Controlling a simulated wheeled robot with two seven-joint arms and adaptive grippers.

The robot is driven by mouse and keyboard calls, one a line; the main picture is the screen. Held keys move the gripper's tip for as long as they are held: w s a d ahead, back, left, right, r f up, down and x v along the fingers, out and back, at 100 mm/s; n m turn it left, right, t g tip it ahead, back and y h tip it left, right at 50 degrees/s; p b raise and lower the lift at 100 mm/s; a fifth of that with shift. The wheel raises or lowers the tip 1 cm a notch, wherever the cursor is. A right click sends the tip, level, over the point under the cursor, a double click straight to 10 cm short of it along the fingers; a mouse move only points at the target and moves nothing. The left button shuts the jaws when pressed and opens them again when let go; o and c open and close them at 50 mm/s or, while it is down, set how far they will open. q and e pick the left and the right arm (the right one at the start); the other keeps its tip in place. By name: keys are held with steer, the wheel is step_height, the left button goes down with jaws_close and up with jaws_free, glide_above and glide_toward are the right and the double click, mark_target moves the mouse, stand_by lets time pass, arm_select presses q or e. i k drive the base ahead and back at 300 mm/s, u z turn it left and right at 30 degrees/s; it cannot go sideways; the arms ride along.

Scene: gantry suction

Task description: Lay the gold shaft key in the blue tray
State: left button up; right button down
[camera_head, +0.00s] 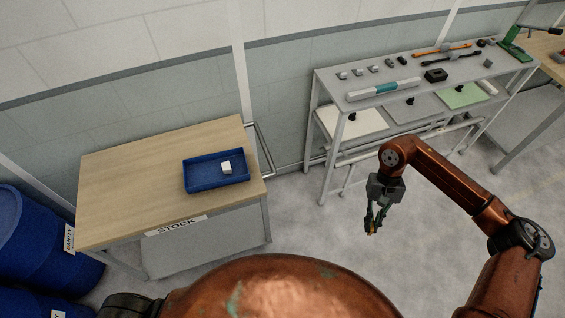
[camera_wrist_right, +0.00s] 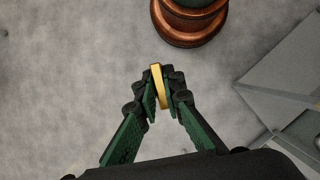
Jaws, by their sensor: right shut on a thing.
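The gold shaft key (camera_wrist_right: 157,86) is a small gold bar between the fingertips of my right gripper (camera_wrist_right: 160,92) in the right wrist view. The right gripper is shut on it. In the head view the right gripper (camera_head: 372,228) hangs over open floor, to the right of the wooden table, with a small gold bit showing at its tips. The blue tray (camera_head: 201,188) lies on the wooden table marked STOCK, left of the gripper and apart from it. A small white block (camera_head: 226,167) sits in the tray. My left gripper is not in view.
The wooden STOCK table (camera_head: 120,190) has bare top left of the tray. A grey bench (camera_head: 330,78) with small blocks and tools stands at the back right. Blue barrels (camera_head: 40,240) stand at the far left. The floor between table and bench is clear.

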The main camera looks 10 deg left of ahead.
mark_target(207, 175)
steer(key=u, duration=1.5)
steer(key=i, duration=1)
